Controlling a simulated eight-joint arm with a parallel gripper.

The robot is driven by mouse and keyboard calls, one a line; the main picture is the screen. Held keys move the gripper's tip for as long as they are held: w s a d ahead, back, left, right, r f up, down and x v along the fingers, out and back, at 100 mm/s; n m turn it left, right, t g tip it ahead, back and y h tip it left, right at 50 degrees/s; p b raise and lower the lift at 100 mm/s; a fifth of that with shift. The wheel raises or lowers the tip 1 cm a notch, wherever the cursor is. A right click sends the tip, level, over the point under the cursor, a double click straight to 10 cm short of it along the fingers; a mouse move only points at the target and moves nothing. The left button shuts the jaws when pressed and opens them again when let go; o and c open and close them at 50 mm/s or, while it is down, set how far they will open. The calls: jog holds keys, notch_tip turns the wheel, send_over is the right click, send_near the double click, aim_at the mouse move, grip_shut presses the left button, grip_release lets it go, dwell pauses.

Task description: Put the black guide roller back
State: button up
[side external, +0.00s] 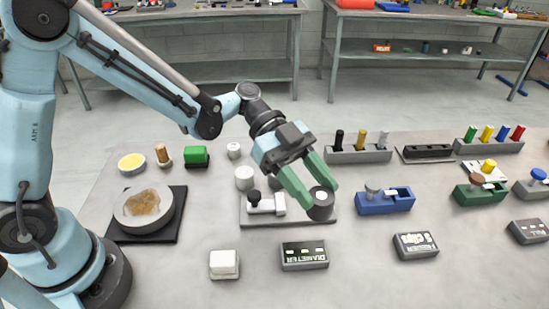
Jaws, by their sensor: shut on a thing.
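I cannot tell whether the roller touches the plate. The plate also carries a pale roller (244,178), a black-knobbed clamp (254,197) and a white block. Another dark piece behind the fingers is mostly hidden.
A black label block (304,255) reading DIAMETER and a white block (224,264) stand in front. A blue carrier (384,201) is to the right, a rack of pegs (358,154) behind. A dish (144,207) on a black pad is left. Bare table lies between them.

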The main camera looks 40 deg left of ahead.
jog(key=shift+s+d+r, duration=0.5)
jog(key=shift+s, duration=0.1)
jog(key=shift+r, duration=0.2)
jog(key=w+a+r+n+t+y, duration=0.2)
jog(key=w+a+r+n+t, duration=0.5)
jog(key=a+r+n+t, duration=0.25)
jog(key=s+a+r+n+t+y, duration=0.1)
jog(key=a+r+n+t+y, duration=0.25)
jog(key=a, duration=0.35)
jog(key=a+r+n+t+y, duration=0.3)
jog(key=a+n+y, duration=0.1)
jog(key=a, duration=0.2)
jog(key=d+f+m+g+h, duration=0.6)
jog(key=d+f+m+h, duration=0.2)
jog(key=d+f, duration=0.95)
jog(key=shift+y, duration=0.25)
jog(key=shift+w+a+f, duration=1.15)
jog(key=shift+w+f, duration=0.15)
jog(key=shift+f, duration=0.25)
jog(key=shift+w+a+f, duration=1.2)
jog(key=shift+w+f, duration=0.05)
jog(key=shift+f, duration=0.35)
jog(key=shift+w+a+f, duration=1.15)
jog(key=shift+w+f, duration=0.15)
jog(key=shift+f, duration=0.25)
